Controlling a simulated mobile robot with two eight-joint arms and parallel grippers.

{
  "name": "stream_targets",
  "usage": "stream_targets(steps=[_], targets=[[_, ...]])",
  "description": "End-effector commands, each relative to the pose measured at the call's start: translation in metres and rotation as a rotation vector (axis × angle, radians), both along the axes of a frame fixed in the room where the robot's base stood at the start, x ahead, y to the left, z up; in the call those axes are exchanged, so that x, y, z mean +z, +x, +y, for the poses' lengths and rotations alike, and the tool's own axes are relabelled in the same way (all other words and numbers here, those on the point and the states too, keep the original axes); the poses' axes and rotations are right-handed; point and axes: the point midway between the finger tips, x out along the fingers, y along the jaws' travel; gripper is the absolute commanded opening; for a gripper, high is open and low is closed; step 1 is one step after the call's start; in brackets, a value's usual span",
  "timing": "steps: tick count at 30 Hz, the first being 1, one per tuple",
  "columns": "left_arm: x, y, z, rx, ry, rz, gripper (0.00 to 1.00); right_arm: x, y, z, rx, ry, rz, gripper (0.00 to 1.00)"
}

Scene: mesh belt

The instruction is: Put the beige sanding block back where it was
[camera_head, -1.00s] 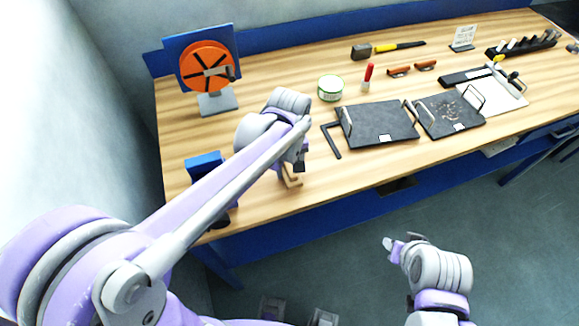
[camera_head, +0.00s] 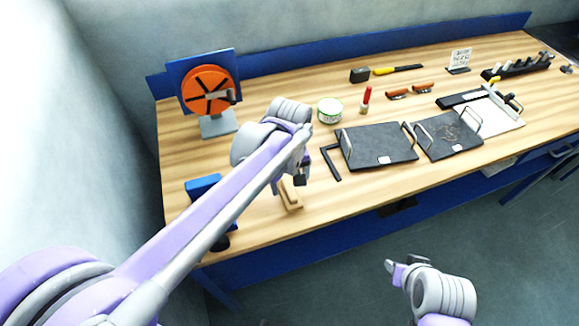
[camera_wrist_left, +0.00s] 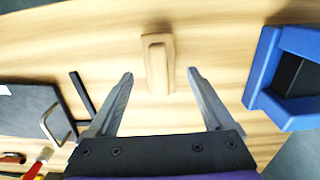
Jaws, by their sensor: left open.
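The beige sanding block (camera_head: 291,196) lies on the wooden bench near its front edge, partly hidden by my left arm in the head view. In the left wrist view the block (camera_wrist_left: 158,62) is fully seen, with a raised narrow grip along its top. My left gripper (camera_wrist_left: 160,73) is open, one finger on each side of the near part of the block, with gaps to both; it holds nothing. In the head view the left gripper (camera_head: 288,182) is mostly hidden behind its wrist. My right gripper (camera_head: 400,264) is low in front of the bench, away from everything.
A blue open bin (camera_wrist_left: 290,75) stands right of the block in the wrist view. A black L-shaped bar (camera_head: 331,162) and two dark trays (camera_head: 375,155) lie to the right in the head view. An orange disc stand (camera_head: 208,92) is behind, and a round tin (camera_head: 330,115).

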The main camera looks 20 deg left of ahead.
Motion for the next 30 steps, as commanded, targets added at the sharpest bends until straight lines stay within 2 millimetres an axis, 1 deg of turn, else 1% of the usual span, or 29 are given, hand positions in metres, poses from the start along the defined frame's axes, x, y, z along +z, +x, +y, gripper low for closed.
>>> stream_targets(steps=[1,6,9,12,15,18,30], targets=[[0.013,0.000,0.000,0.000,0.000,0.000,0.86,0.002,0.001,0.000,0.000,0.000,-0.001,0.43],[0.049,0.000,0.000,0.000,0.000,0.000,0.86,0.004,0.001,0.000,0.000,0.000,-0.003,0.43],[0.066,-0.001,0.000,0.000,0.000,0.000,0.86,0.005,0.002,0.000,0.000,0.000,-0.004,0.43],[0.077,0.000,0.000,0.000,0.000,0.000,0.86,0.006,0.002,0.000,0.000,0.000,-0.004,0.43],[0.083,0.000,0.000,0.000,0.000,0.000,0.86,0.006,0.002,0.000,0.000,0.000,-0.004,0.43],[0.084,0.000,0.000,0.000,0.000,0.000,0.86,0.006,0.002,0.000,0.000,0.000,-0.004,0.43],[0.083,-0.002,0.001,-0.005,-0.001,-0.004,0.86,0.006,0.002,0.000,0.000,0.000,-0.004,0.43]])
